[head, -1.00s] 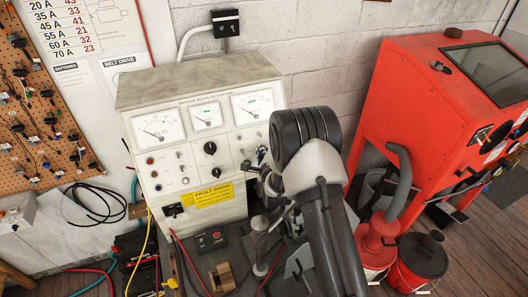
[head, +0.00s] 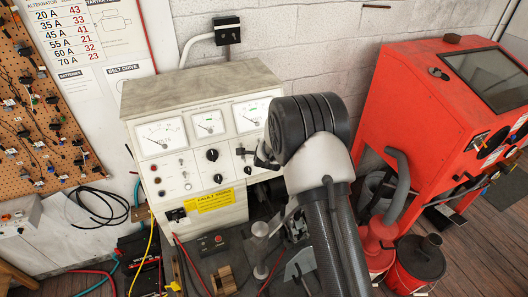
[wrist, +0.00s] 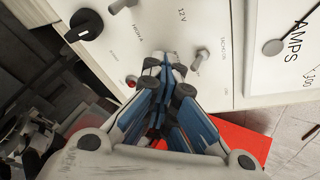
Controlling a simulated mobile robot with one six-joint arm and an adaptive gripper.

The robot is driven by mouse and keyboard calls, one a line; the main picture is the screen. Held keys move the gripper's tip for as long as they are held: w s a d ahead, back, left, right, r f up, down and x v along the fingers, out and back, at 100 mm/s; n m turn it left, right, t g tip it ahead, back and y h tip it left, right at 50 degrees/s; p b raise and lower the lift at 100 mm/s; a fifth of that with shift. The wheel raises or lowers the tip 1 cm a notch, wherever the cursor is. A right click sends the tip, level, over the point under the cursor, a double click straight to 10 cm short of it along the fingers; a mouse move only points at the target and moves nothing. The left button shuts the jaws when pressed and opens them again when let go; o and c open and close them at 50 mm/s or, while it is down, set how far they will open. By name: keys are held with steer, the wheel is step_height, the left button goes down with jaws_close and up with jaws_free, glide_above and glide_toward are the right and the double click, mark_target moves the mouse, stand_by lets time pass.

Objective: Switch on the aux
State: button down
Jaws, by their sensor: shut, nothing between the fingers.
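The white test bench (head: 130,110) stands against the wall with gauges, knobs and switches on its front panel. My gripper (wrist: 165,64) is shut and empty, its fingertips at the panel. In the wrist view they cover a small metal part, probably a switch; I cannot tell whether they touch it. One toggle switch (wrist: 201,57) stands to their right, and another metal switch (wrist: 119,5) is at the top. No label reading "aux" is legible; the one by the fingertips is hidden. In the head view my gripper (head: 262,157) is partly hidden behind my wrist.
A black knob (wrist: 84,25) and a small red lamp (wrist: 131,80) are left of the fingertips. The amps gauge (wrist: 285,45) is at the right. A red cabinet (head: 400,110) stands right of my arm. Cables and small items clutter the bench below the panel.

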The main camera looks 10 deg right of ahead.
steer(key=c, duration=2.3)
jaws_free()
steer(key=shift+o, duration=2.5)
steer(key=shift+s+a+r, duration=0.15)
steer(key=shift+s+r, duration=0.2)
steer(key=shift+r, duration=0.1)
steer(key=shift+o, duration=0.2)
steer(key=v, duration=1.1)
steer(key=shift+w+f, duration=0.1)
